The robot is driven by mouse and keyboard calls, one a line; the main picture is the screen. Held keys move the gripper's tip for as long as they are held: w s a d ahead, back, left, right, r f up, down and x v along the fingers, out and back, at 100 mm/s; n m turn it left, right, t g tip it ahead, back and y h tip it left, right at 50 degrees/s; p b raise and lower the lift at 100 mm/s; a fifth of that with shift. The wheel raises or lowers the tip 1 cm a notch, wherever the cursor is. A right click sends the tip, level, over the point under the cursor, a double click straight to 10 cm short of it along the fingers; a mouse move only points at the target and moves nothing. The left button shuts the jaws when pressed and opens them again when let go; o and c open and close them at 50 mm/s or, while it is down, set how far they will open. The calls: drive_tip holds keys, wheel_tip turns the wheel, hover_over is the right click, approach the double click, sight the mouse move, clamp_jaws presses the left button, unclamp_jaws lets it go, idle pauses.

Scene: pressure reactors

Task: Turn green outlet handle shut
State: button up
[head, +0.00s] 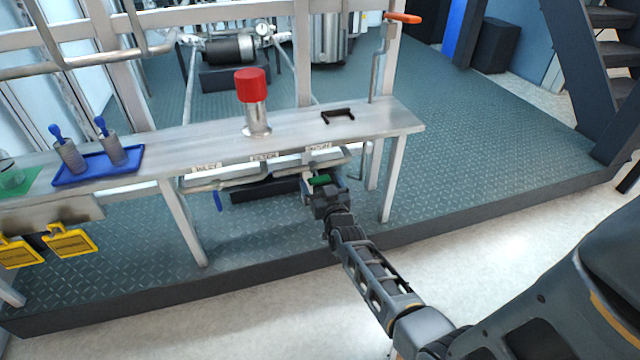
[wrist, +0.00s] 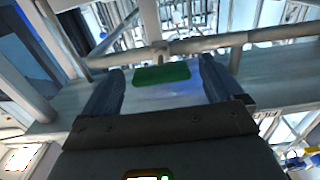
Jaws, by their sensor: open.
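The green outlet handle (head: 320,180) sits on the pipework under the right part of the metal bench. In the wrist view the green handle (wrist: 162,75) lies between my two fingertips, one finger on each side, with gaps showing beside it. My gripper (wrist: 160,82) is open around the handle and is not closed on it. In the head view my gripper (head: 322,190) reaches under the bench's front edge, and its fingers are partly hidden. Whether the fingers touch the handle cannot be told.
The metal bench (head: 200,145) stands above the pipes, with a red-capped cylinder (head: 251,86) and a dark bracket (head: 338,116) on top. A blue handle (head: 218,201) hangs left of the green one. A bench leg (head: 393,180) stands close right. A blue tray (head: 70,178) is farther left.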

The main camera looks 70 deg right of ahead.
drive_tip(key=shift+x, duration=0.9)
drive_tip(key=shift+c, duration=0.2)
drive_tip(key=c, duration=1)
